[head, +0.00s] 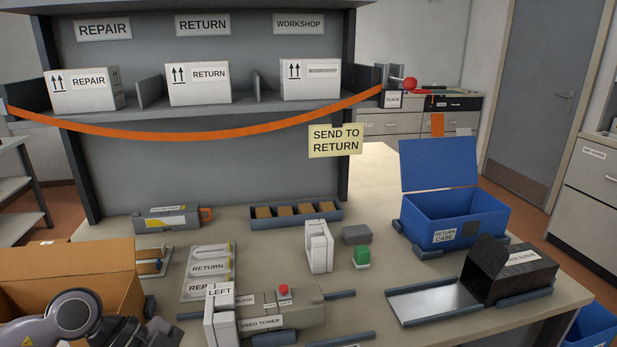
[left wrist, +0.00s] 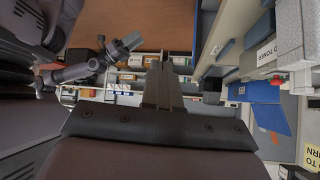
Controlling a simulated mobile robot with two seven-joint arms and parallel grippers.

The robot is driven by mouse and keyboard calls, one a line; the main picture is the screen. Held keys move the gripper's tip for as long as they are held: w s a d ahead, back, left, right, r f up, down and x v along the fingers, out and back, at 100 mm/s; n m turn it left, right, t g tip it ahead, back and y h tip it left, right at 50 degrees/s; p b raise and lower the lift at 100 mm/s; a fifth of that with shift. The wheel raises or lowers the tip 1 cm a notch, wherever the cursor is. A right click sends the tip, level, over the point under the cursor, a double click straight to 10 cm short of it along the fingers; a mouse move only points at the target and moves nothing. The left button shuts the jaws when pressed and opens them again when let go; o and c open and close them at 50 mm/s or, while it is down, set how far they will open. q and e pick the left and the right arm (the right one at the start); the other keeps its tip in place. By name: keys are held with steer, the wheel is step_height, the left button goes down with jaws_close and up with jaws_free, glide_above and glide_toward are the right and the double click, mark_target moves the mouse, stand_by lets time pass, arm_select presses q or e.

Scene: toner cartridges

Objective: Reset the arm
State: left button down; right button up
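My left arm (head: 78,312) comes into the head view at the bottom left, in front of the open cardboard box; its gripper is not seen there. In the left wrist view the fingers of my left gripper (left wrist: 163,85) lie together, with nothing seen between them. Another arm (left wrist: 85,68), probably my right one, shows small at the left of the left wrist view. Its end is too small to tell whether its gripper is open or shut. My right arm is not in the head view.
The cardboard box (head: 65,265) is close to my left arm. The table holds a used toner unit (head: 310,308), a white block (head: 318,247), a blue return case (head: 455,213) and a black sleeve (head: 515,272). An orange strap (head: 215,133) hangs across the shelf.

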arm_select(q)
steer(key=d+r+n+t+h, duration=0.3)
steer(key=d+r+t+h, duration=0.2)
steer(key=d+t+h, duration=0.35)
steer(key=w+a+f+n+t+y, duration=0.2)
steer(key=a+f+n+t+y, duration=0.6)
steer(key=f+n+y, duration=0.35)
steer(key=s+a+f+n+g+y, duration=0.1)
steer(key=s+a+f+g+y, duration=0.1)
steer(key=s+f, duration=0.3)
steer(key=s+a+f+n+g+y, duration=0.1)
steer(key=s+f+g, duration=0.3)
steer(key=f, duration=0.5)
steer(key=shift+s+a+f+y, duration=0.15)
steer(key=shift+s+a+y, duration=0.35)
steer(key=shift+s, duration=0.6)
